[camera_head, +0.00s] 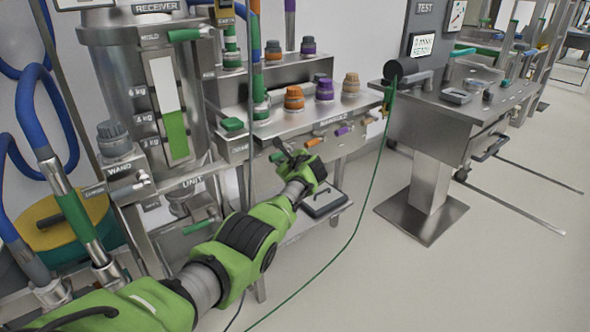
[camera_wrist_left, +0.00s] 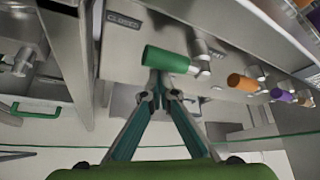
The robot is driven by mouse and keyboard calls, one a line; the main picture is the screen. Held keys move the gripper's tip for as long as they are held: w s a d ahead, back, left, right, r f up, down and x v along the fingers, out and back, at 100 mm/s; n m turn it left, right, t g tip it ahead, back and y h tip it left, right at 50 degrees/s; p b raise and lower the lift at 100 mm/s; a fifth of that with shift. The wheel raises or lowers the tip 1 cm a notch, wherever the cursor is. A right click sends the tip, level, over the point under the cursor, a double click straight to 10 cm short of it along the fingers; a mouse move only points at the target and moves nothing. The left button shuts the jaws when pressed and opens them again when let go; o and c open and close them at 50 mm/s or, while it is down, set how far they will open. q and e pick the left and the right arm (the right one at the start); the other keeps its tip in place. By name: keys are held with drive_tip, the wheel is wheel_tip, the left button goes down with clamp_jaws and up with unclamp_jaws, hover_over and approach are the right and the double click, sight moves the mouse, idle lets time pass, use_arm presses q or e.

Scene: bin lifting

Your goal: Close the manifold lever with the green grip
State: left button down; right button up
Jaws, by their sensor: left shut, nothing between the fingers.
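The manifold lever with the green grip (camera_wrist_left: 166,59) shows in the left wrist view, its grip lying roughly sideways and its metal end on the right. My left gripper (camera_wrist_left: 160,84) is shut and empty, its fingertips right at the grip's lower edge; I cannot tell whether they touch it. In the head view my left gripper (camera_head: 284,149) is in front of the manifold (camera_head: 262,146), and I cannot make out the green grip there. A "CLOSED" label (camera_wrist_left: 124,22) is on the panel left of the grip. My right gripper is not in view.
Levers with orange (camera_wrist_left: 242,83) and purple (camera_wrist_left: 281,95) grips stand along the same panel to the right. A steel receiver tank (camera_head: 120,75) stands left of the manifold. A green hose (camera_head: 371,210) hangs to the floor from the test bench (camera_head: 440,115). The floor at right is mostly open.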

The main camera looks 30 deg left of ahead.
use_arm(q)
drive_tip(key=shift+w+r, duration=0.25)
drive_tip(key=shift+r, duration=0.3)
drive_tip(key=shift+d, duration=0.15)
drive_tip(key=shift+d+r, duration=0.1)
drive_tip(key=f+v, duration=0.1)
drive_tip(key=v, duration=1)
drive_tip(key=shift+s+d, duration=0.15)
drive_tip(key=shift+s, duration=0.35)
